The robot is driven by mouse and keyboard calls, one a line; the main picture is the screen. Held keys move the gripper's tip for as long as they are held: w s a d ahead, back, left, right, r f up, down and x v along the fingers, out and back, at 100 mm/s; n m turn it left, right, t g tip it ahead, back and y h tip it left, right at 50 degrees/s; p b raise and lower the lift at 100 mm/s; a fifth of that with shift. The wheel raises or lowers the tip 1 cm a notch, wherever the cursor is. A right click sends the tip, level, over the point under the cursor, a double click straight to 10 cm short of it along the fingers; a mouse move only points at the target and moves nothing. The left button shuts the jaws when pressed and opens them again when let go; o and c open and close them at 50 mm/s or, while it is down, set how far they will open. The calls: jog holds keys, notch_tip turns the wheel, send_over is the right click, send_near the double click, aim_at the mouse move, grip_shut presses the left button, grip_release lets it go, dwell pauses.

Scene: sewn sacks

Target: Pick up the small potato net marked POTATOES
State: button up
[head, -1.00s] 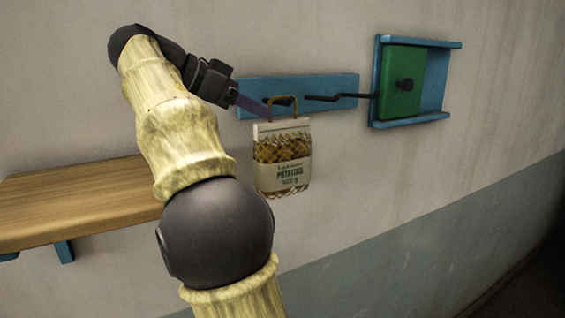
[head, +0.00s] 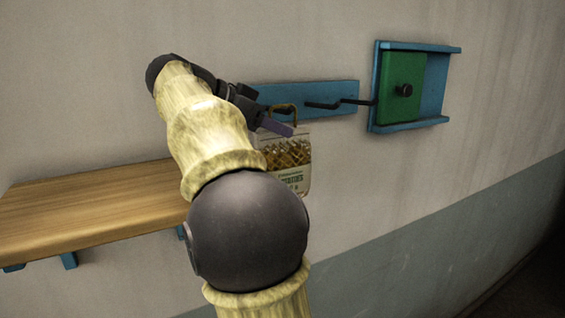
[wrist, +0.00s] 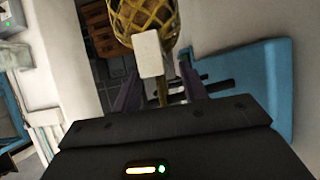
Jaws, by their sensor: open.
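The small potato net (head: 287,154), with a white header and a pale label, hangs against the wall by its yellow handle (head: 291,108). The handle is at a dark hook on a blue rail (head: 335,99). My gripper (head: 278,127) is open at the top of the net, and my arm hides the net's left side and part of the label. In the wrist view the mesh of the net (wrist: 146,18) is at the top, with a white block (wrist: 148,54) below it. A yellow strap (wrist: 162,92) runs between my two purple fingers, which appear apart from it.
A dark bent rod (head: 335,104) reaches from the rail towards a green plate (head: 398,95) in a blue frame (head: 446,82) on the right. A wooden shelf (head: 90,210) juts out at the left. The wall below the frame is bare.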

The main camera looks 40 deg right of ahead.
jog(key=shift+p+x, duration=0.45)
jog(key=shift+x, duration=0.9)
jog(key=shift+c, duration=0.4)
grip_shut()
dwell(0.4)
